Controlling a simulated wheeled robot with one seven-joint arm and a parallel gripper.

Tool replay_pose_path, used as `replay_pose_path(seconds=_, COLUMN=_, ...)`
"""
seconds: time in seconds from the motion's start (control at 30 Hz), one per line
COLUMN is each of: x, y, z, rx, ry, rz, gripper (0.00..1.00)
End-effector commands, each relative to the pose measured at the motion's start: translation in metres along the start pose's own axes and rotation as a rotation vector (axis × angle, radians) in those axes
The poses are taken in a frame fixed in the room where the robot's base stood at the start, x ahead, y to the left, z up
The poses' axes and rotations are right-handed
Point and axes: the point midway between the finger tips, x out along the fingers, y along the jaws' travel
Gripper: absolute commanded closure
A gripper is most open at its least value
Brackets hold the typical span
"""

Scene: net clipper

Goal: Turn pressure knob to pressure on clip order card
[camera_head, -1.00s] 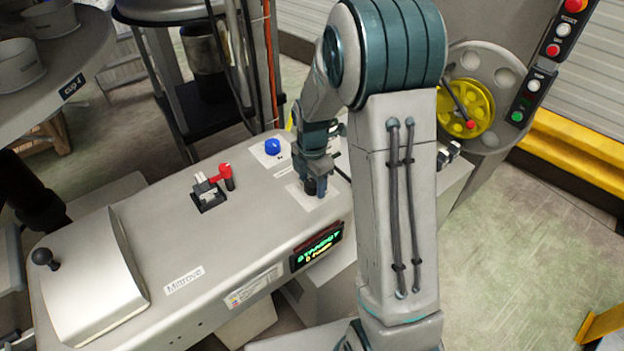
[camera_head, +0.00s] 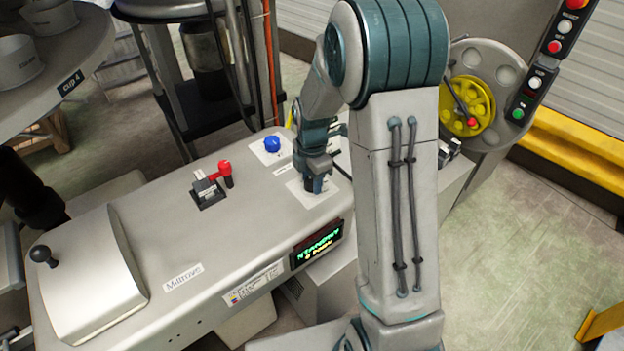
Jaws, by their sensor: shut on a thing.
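My gripper (camera_head: 316,182) points down onto the top of the grey machine, at the black pressure knob (camera_head: 313,187) on its pale label plate. It is shut on the knob, which is mostly hidden by the fingers. The machine's display (camera_head: 318,245) on the front face is lit with green text, apparently "STANDBY", and a yellow line below that is too small to read surely. The clip order card cannot be made out in this view.
A blue knob (camera_head: 272,144) sits behind and left of my gripper. A red-handled lever (camera_head: 225,171) stands further left. A hinged cover (camera_head: 86,270) with a black ball handle is at the left end. A yellow wheel (camera_head: 467,105) and a button panel (camera_head: 537,84) are at right.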

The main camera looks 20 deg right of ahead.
Motion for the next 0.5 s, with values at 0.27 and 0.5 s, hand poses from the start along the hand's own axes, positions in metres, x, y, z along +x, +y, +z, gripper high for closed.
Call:
replay_pose_path(seconds=0.27, x=0.0017, y=0.0007, z=0.0008, rx=0.224, ry=-0.001, rz=0.003, gripper=0.86)
replay_pose_path(seconds=0.5, x=0.0013, y=0.0009, z=0.0006, rx=0.437, ry=-0.001, rz=0.004, gripper=0.86)
